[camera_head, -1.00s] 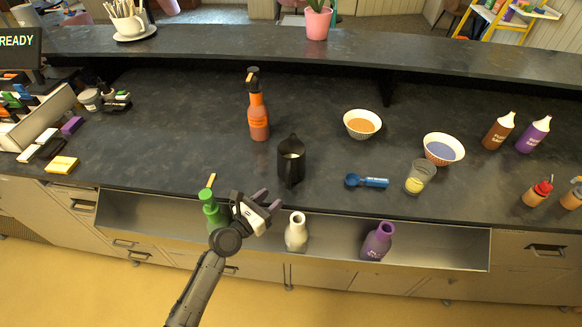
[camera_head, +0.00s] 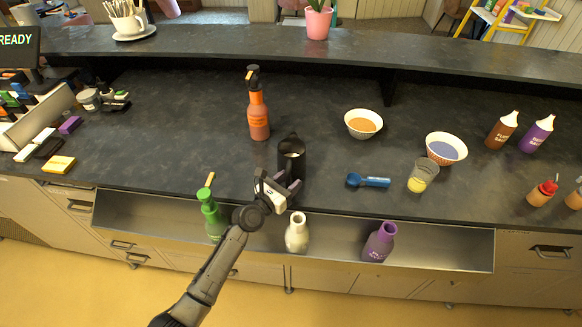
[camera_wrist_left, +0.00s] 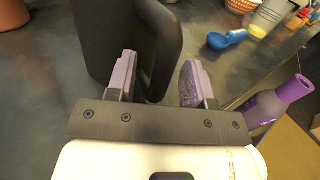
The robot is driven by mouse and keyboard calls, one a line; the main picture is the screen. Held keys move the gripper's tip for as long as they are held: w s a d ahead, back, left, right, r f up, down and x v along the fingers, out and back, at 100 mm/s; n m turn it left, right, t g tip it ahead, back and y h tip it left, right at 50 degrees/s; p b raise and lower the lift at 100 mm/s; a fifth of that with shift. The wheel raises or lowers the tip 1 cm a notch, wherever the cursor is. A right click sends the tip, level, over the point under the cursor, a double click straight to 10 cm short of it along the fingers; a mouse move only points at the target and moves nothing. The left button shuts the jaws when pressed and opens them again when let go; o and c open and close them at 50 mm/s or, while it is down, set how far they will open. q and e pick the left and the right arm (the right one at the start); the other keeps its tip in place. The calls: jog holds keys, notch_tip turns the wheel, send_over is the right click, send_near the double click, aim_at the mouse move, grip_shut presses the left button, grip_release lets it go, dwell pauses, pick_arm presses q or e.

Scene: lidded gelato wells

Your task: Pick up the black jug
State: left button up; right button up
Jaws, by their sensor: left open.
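My right gripper is not in view.
An orange bottle (camera_head: 258,112) stands behind and left of the jug. Below the edge, a steel trough (camera_head: 340,237) holds green (camera_head: 212,214), white (camera_head: 297,234) and purple (camera_head: 380,243) bottles.

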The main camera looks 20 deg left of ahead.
pick_arm(q)
grip_shut()
dwell(0.4)
jog(key=shift+r, duration=0.15)
